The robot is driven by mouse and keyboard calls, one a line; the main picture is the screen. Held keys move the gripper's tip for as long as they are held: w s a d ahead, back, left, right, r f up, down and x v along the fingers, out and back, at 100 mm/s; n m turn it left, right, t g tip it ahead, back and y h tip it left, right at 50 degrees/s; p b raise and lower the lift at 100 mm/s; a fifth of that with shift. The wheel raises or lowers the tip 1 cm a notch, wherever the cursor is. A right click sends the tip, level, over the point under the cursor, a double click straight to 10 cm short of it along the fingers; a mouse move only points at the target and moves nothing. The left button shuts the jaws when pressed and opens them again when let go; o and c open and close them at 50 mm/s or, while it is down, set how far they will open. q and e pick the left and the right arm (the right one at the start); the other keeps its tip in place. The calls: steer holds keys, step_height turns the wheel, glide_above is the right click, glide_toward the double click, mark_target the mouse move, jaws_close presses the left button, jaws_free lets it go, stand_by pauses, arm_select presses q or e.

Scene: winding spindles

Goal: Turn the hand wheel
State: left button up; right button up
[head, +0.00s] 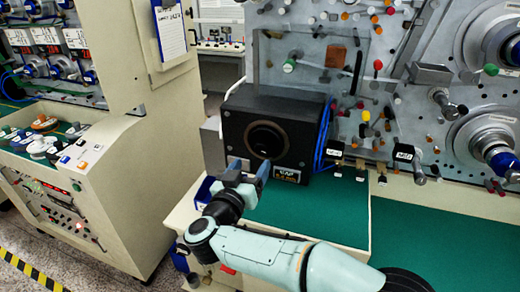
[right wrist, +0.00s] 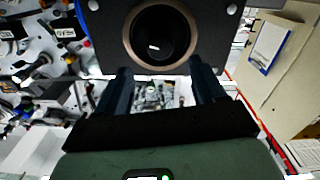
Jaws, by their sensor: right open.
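A round dark ring with a brown rim (head: 267,139) is set in the front of a black box (head: 235,118); I cannot tell whether it is the hand wheel. In the right wrist view the ring (right wrist: 187,37) lies just beyond and above the fingertips, with a dark middle. My right gripper (head: 249,167) is open and empty, in front of the box and a little below the ring. In the right wrist view both fingers (right wrist: 160,78) are spread apart with nothing between them. I cannot tell if a fingertip touches the box. My left gripper is not in view.
The box stands on a green-topped bench (head: 330,215). A grey panel (head: 385,90) with many pegs and large spools rises behind it at right. A cream cabinet (head: 110,190) stands at left across a gap. The bench top right of my gripper is clear.

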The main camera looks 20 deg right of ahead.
mark_target(261, 151)
steer(key=p+x, duration=0.1)
steer(key=x, duration=0.6)
steer(key=shift+w+d, duration=0.2)
steer(key=shift+w, duration=0.1)
steer(key=c, duration=1.1)
